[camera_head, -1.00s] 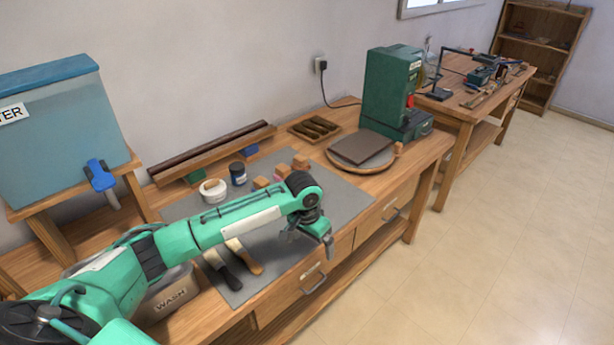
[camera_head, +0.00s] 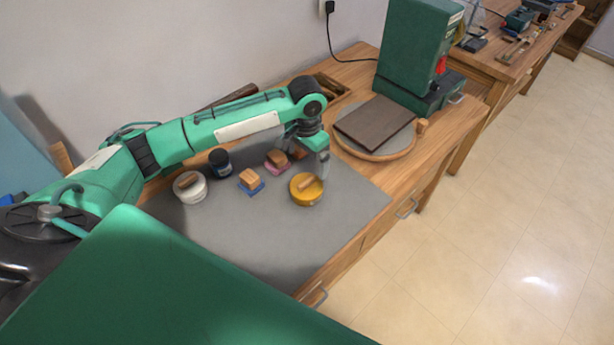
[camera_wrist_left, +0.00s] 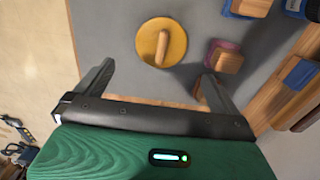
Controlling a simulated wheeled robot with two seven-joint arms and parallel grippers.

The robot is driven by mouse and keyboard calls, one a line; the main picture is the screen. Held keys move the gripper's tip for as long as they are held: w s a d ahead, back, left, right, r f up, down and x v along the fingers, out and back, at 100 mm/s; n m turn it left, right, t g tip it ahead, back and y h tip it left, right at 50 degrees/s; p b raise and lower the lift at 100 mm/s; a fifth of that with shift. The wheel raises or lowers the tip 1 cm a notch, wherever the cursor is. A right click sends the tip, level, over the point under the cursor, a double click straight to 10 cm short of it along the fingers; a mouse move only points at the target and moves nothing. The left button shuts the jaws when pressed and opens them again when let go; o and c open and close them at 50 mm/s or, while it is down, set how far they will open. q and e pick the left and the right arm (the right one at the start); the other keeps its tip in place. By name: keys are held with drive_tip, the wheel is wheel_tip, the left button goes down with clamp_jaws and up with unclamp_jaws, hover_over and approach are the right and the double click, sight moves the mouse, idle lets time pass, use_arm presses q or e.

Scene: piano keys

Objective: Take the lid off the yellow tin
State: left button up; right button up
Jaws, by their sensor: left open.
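The yellow tin (camera_head: 305,195) stands on the grey mat (camera_head: 250,235), near the right part of it. Its round yellow lid carries a wooden bar handle (camera_head: 311,182). In the left wrist view the lid (camera_wrist_left: 176,50) is seen from above, with the handle (camera_wrist_left: 162,46) across its middle. My left gripper (camera_head: 312,158) is just behind and above the tin. In the left wrist view the open gripper (camera_wrist_left: 158,71) has a finger on each side, with the tin ahead of the gap, and nothing is held. My right gripper is not seen.
A pink-based wooden block (camera_head: 277,161), a blue-based one (camera_head: 250,180), a dark jar (camera_head: 220,163) and a white pot (camera_head: 189,187) stand left of the tin. A round board (camera_head: 374,152) with a dark slab (camera_head: 375,125) is behind right. The front mat is clear.

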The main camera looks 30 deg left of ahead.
sight(306, 181)
use_arm(q)
wheel_tip(306, 181, down, 3)
drive_tip(key=shift+s+a+f, duration=0.1)
drive_tip(key=shift+a+f, duration=0.05)
drive_tip(key=shift+f, duration=0.05)
wheel_tip(306, 181, down, 3)
drive_tip(key=shift+f+p, duration=0.1)
drive_tip(key=shift+p, duration=0.65)
drive_tip(key=f+p, duration=0.1)
drive_tip(key=f, duration=0.3)
drive_tip(key=shift+w, duration=0.2)
drive_tip(key=shift+f, duration=0.15)
drive_tip(key=shift+c, duration=0.2)
drive_tip(key=c, duration=0.6)
drive_tip(key=shift+c, duration=0.2)
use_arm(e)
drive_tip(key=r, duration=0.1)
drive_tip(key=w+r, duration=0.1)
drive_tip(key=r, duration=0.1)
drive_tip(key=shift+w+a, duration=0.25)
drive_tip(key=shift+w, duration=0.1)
